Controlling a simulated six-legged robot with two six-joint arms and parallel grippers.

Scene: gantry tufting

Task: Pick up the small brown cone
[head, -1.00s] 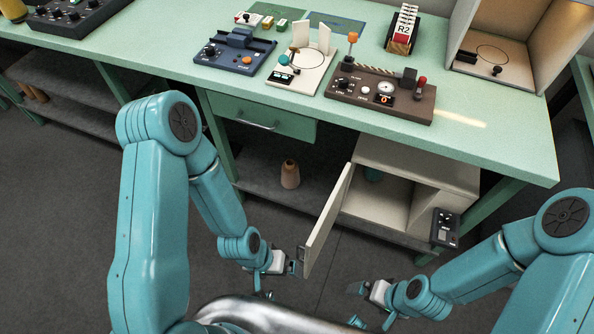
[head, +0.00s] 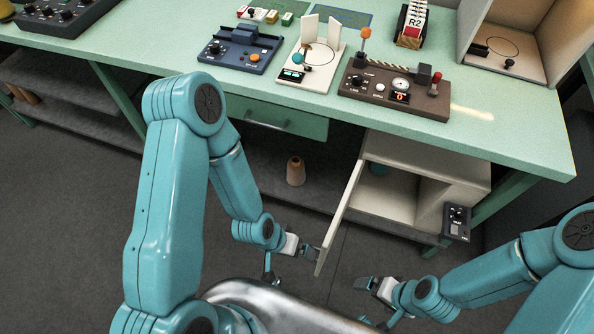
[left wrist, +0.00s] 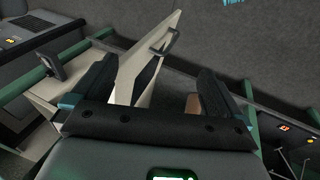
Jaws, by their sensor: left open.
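The small brown cone (head: 295,171) stands upright on the grey lower shelf under the green workbench, left of the open cabinet. In the left wrist view a small brown patch (left wrist: 193,104), likely the cone, shows beside the right-hand finger, mostly hidden. My left gripper (head: 311,254) is open and empty, in front of the shelf, well short of the cone and close to the cabinet door. Its spread fingers also show in the left wrist view (left wrist: 155,95). My right gripper (head: 366,284) is low in front of the cabinet; its jaws are too small to read.
The cabinet door (head: 340,217) stands open beside my left gripper, right of the cone; its handle side shows in the left wrist view (left wrist: 145,65). The bench drawer (head: 285,118) is above the cone. Shelf around the cone is clear.

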